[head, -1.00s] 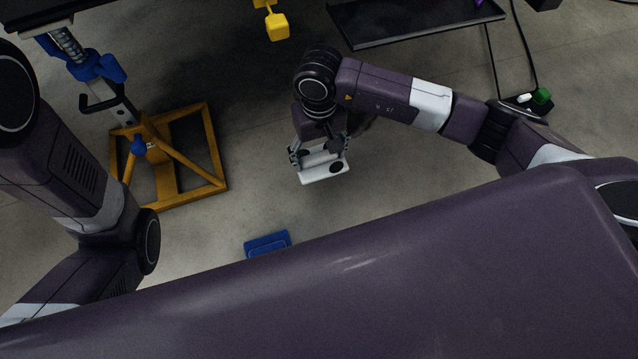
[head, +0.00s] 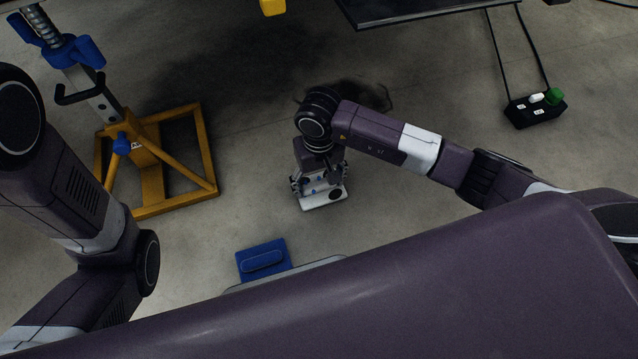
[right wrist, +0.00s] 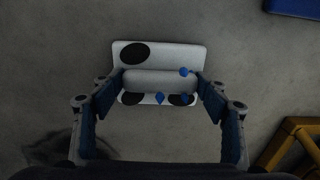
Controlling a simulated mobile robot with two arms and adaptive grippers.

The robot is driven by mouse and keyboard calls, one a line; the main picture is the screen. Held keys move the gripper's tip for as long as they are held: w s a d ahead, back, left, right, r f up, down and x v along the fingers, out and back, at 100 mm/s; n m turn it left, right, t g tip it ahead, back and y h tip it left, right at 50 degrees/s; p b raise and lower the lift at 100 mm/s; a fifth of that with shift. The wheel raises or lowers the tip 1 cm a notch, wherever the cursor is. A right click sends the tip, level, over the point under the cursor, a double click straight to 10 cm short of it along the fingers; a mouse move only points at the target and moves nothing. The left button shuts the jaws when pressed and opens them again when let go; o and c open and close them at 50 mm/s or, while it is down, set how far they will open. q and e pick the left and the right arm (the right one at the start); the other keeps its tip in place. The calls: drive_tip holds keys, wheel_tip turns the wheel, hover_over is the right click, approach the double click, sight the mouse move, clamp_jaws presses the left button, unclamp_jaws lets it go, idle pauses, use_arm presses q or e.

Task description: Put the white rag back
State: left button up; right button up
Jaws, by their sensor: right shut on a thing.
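The white rag (head: 318,202) looks like a flat white piece with black spots and a rounded ridge along it. My right gripper (head: 320,184) points down and is shut on it over the grey floor. In the right wrist view the rag (right wrist: 180,54) lies between the two fingers of my right gripper (right wrist: 160,82), which close on the ends of its ridge. Small blue marks show on its near part. I cannot tell its exact height over the floor. My left arm shows at the left, but its gripper is out of view.
A blue block-like object (head: 263,258) lies in front of my body, beside a grey edge. A yellow stand (head: 205,150) is at the left. A black box with a green knob (head: 535,112) lies at the right. A dark stain (head: 370,95) marks the floor. Open floor surrounds the rag.

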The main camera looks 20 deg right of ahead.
sight(319, 184)
drive_tip(key=shift+f, duration=0.1)
drive_tip(key=o, duration=1.5)
wheel_tip(319, 184, up, 12)
drive_tip(key=p, duration=0.8)
drive_tip(key=shift+p, duration=0.35)
